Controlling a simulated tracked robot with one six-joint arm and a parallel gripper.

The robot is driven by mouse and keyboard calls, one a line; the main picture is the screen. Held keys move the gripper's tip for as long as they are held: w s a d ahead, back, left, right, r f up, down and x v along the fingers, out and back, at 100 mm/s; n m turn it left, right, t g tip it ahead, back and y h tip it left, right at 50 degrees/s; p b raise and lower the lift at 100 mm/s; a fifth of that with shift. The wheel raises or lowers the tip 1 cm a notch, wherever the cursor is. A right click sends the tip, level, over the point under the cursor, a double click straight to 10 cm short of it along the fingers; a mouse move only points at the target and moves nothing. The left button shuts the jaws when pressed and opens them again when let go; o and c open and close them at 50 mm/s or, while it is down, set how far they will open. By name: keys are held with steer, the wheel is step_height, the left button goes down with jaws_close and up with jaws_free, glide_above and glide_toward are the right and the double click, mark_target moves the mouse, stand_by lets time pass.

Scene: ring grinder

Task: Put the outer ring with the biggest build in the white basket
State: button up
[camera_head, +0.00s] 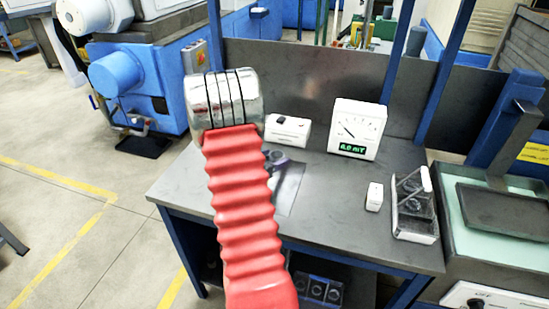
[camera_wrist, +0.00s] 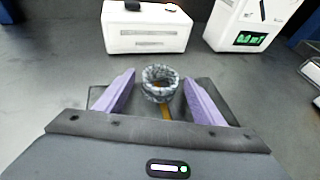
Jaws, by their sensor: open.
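A grey speckled metal ring (camera_wrist: 146,82) shows in the wrist view, upright with its opening facing up, over a dark plate on the bench. My gripper (camera_wrist: 160,80) has its two purple fingers spread on either side of this ring, with gaps visible. In the head view my gripper is mostly hidden behind my red arm; a bit of purple (camera_head: 273,156) shows beside it. A white basket (camera_head: 416,237) with a raised handle stands at the bench's right end and holds some dark rings. I cannot compare ring sizes here.
A white box (camera_head: 288,130) and a white gauge with a green display (camera_head: 356,130) stand at the bench's back. A small white block (camera_head: 374,197) is left of the basket. More rings lie in a tray (camera_head: 318,290) below. The bench (camera_head: 330,220) is clear in front.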

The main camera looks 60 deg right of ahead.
steer(key=shift+r, duration=0.1)
steer(key=v, duration=1.2)
stand_by(0.5)
steer(key=shift+a+r, duration=0.15)
steer(key=shift+a, duration=0.05)
steer(key=s+a+r+m+t+y, duration=0.1)
steer(key=a+r+m+y, duration=0.3)
steer(key=a, duration=1.1)
steer(key=s+a+r+m+t+y, duration=0.1)
steer(key=a+r+m+t+y, duration=0.3)
steer(key=a, duration=1.2)
steer(key=s+a+r+m+t+y, duration=0.1)
steer(key=a+r+m+y, duration=0.4)
steer(key=a, duration=1.1)
steer(key=r+m+t, duration=0.1)
steer(key=m, duration=0.2)
steer(key=shift+a+r, duration=0.25)
